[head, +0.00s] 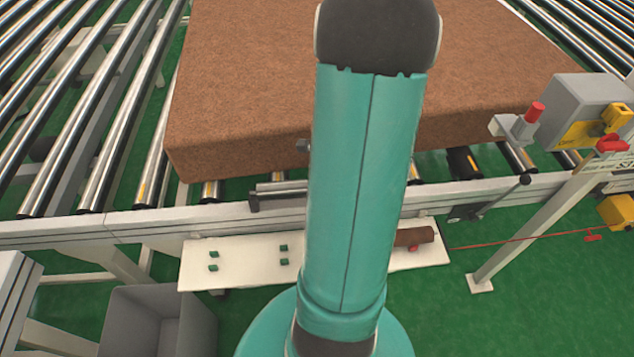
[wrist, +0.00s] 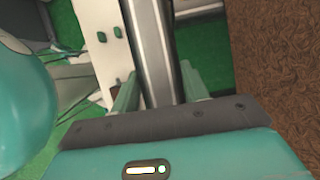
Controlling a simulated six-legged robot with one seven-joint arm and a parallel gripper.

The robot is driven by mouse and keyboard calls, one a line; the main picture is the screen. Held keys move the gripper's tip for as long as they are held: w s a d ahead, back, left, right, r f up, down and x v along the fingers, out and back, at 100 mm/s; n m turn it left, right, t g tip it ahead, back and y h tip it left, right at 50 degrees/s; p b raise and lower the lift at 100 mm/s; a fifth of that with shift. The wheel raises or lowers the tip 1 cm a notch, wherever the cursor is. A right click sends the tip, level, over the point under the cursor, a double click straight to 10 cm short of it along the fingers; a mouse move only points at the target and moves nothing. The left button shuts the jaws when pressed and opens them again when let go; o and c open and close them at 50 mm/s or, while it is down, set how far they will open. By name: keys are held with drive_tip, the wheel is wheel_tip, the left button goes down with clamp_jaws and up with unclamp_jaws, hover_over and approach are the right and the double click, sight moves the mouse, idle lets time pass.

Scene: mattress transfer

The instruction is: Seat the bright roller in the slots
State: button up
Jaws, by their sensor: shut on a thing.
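The bright roller (head: 280,187) is a short silver bar in the head view, lying level along the near conveyor rail. Its right part is hidden behind my arm. In the wrist view the bright roller (wrist: 160,75) runs up the picture between the two green fingers. My gripper (wrist: 159,88) is shut on it. The gripper itself is hidden by my arm in the head view. The rail (head: 150,220) runs along the near side of the conveyor. The slots cannot be made out clearly; the mattress (head: 240,130) and my arm cover much of that area.
A grey bin (head: 150,320) stands below left. A control box (head: 590,105) and a red cord (head: 530,238) are at the right.

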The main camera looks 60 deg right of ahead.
drive_tip(key=shift+f, duration=1)
drive_tip(key=o, duration=1.5)
drive_tip(key=v, duration=1.4)
drive_tip(key=shift+a, duration=0.1)
drive_tip(key=shift+f, duration=0.1)
